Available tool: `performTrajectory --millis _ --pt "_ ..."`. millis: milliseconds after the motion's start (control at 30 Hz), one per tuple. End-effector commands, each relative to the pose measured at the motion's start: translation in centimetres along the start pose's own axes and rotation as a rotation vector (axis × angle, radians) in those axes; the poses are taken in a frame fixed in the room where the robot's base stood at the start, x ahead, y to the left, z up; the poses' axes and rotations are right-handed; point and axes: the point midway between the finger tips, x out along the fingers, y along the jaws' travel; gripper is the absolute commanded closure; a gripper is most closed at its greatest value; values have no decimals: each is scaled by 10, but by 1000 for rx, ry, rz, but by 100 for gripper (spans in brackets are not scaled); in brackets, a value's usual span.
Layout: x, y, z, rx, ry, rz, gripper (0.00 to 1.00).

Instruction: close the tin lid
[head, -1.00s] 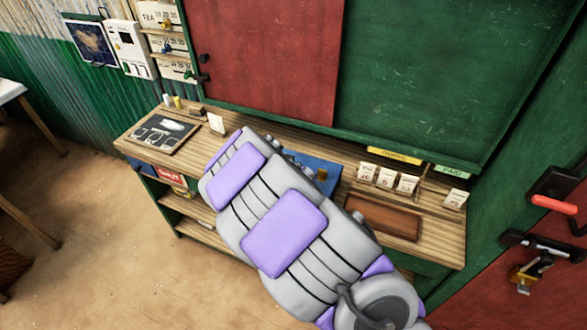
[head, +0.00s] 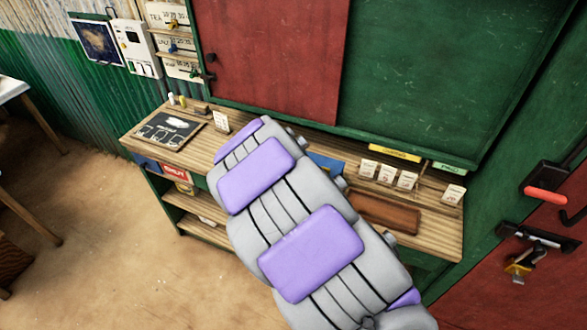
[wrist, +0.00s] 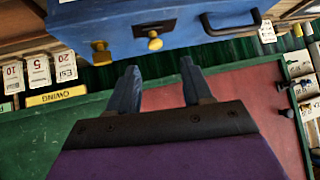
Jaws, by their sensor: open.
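The tin appears to be the blue box (wrist: 85,25) across the top of the wrist view, with a yellow knob (wrist: 155,42), a brass piece at its edge and a dark handle (wrist: 230,22). In the head view only a small blue part (head: 328,167) shows beside my arm; my arm hides the rest. I cannot make out how far its lid is open. My gripper (wrist: 158,66) is open and empty, its two blue fingers apart and pointing towards the knob, with a gap visible before the box.
The wooden counter (head: 190,150) holds a small chalkboard (head: 171,130) at left, several white cards (head: 386,174) and a brown tray (head: 383,212) at right. A green and red wall (head: 430,80) stands close behind. Sandy floor (head: 130,240) lies open in front.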

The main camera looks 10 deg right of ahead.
Motion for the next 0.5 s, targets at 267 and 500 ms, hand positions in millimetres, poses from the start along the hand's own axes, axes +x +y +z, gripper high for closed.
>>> performTrajectory --millis 267,500 --pt "-1 0 -1 1 1 0 50" --pt "-40 32 2 -9 -97 60 50"
